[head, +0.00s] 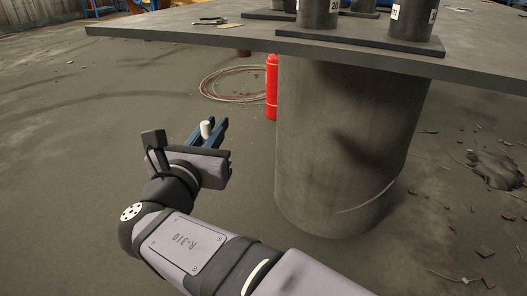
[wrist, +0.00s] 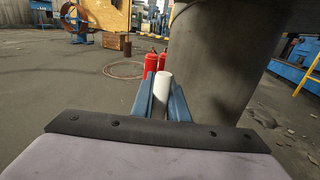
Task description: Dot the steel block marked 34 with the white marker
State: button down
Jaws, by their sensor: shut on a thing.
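My gripper (head: 208,131) is below the level of the tabletop, left of the thick round table column. It is shut on a white marker (head: 206,129), whose white end shows between the two blue fingers. The marker also shows in the wrist view (wrist: 161,94), between the fingers. On the table stand dark steel blocks, one labelled 20 (head: 318,12) and another with a white label (head: 412,20) at the right. The tops of the blocks are cut off by the frame. I cannot make out a block marked 34.
The grey tabletop (head: 180,31) has a front edge above and beyond my gripper; pliers (head: 209,20) lie on it. The concrete column (head: 345,150) stands right of my gripper. A red extinguisher (head: 271,88) and a coiled cable (head: 235,84) are behind. Floor at left is clear.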

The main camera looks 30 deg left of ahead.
jog(key=s+a+r+n+g+y+p, duration=0.1)
jog(key=s+r+n+g+y+p, duration=0.55)
jog(key=s+r+p, duration=0.75)
jog(key=s+a+r+n+g+y+p, duration=0.1)
jog(key=s+r+n+g+y+p, duration=0.55)
jog(key=s+r+p, duration=0.7)
jog(key=w+d+r+m+t+h+p, duration=0.2)
jog(key=w+r+m+t+h+p, duration=0.3)
jog(key=w+p, duration=0.45)
jog(key=w+d+r+m+t+h+p, duration=0.1)
jog(key=w+r+m+t+h+p, duration=0.35)
jog(key=w+p, duration=0.5)
jog(key=w+d+r+m+t+h+p, duration=0.1)
jog(key=w+d+m+t+h+p, duration=0.2)
jog(key=w+d+m+h+p, duration=0.6)
jog(key=shift+w+d+r+h+p, duration=0.25)
jog(key=shift+w+d+h+p, duration=1.9)
jog(key=shift+d+p, duration=2.15)
jog(key=shift+w+a+f+m+t+y+p, duration=0.1)
jog(key=shift+w+a+m+t+y+p, duration=0.05)
jog(key=shift+a+p, duration=0.2)
jog(key=shift+w+a+f+m+t+y+p, duration=0.15)
jog(key=shift+a+p, duration=0.1)
jog(key=shift+a, duration=0.2)
